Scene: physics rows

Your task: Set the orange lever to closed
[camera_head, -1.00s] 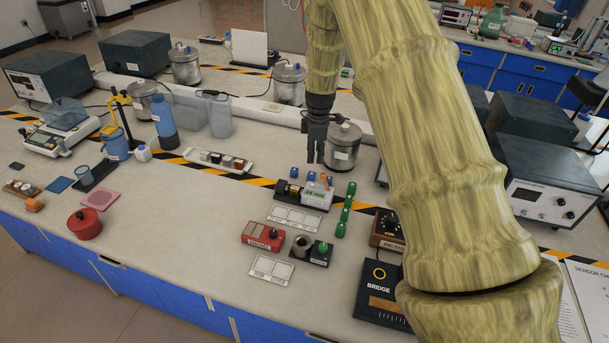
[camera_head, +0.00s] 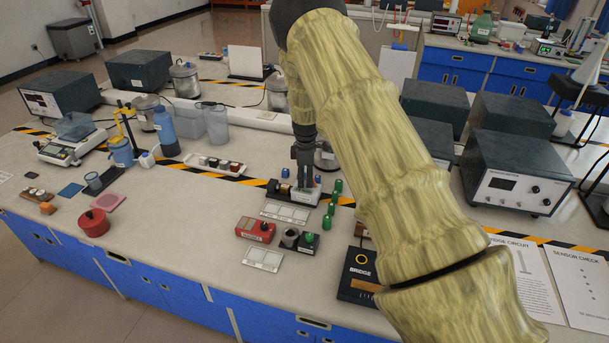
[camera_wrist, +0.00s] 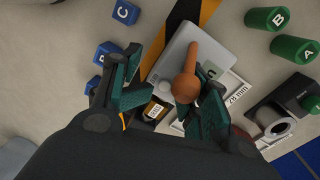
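The orange lever (camera_wrist: 190,72) shows in the wrist view on top of a light grey box (camera_wrist: 178,52), with its rounded knob toward my gripper. The box also shows in the head view (camera_head: 309,197), but the lever there is largely hidden by my gripper. My gripper (camera_wrist: 168,100) is open, its two dark green fingers spread apart. The lever's knob lies between the fingers, closer to the right one; I cannot tell whether they touch. In the head view my gripper (camera_head: 304,168) points down just above the box.
A red box (camera_head: 255,229) and a dark box with a green knob (camera_head: 309,238) stand in front. A striped tape (camera_head: 228,178) crosses the bench.

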